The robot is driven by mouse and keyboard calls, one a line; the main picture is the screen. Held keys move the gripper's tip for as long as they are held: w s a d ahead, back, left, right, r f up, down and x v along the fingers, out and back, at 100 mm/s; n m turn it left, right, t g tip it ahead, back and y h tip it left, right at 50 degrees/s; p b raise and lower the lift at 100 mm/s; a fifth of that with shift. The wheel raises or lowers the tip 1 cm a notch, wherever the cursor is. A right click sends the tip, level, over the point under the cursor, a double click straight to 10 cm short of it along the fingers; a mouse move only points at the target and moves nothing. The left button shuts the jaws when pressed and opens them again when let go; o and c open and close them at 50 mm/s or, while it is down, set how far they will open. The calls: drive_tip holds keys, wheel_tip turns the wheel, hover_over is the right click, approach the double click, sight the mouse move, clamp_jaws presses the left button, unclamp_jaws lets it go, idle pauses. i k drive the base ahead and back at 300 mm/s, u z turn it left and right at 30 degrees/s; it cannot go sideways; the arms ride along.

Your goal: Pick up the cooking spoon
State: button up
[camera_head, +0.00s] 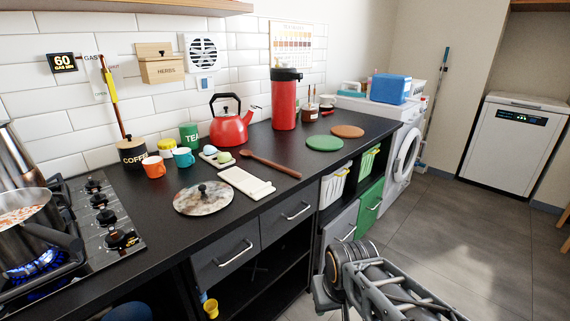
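The cooking spoon (272,165) is brown and looks wooden. It lies on the black worktop (165,239) in the head view, its rounded end to the left and its handle pointing right and toward the front edge. A white board or cloth (246,183) lies just in front of it, and several small egg-like items (224,157) lie to its left. Links of my arm show at the bottom right, in front of the cabinets and well away from the spoon. I cannot make out my gripper's fingertips. Nothing covers the spoon.
A red kettle (229,128) and red flask (285,103) stand behind the spoon. A round lid (203,198) lies left of the white board. The gas hob (104,211) at the left has a lit flame under a pot (40,232). Worktop right of the spoon is clear up to a green mat (325,143).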

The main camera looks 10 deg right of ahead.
sight(246, 152)
drive_tip(key=z, duration=0.85)
drive_tip(key=i, duration=0.95)
drive_tip(key=u, duration=0.85)
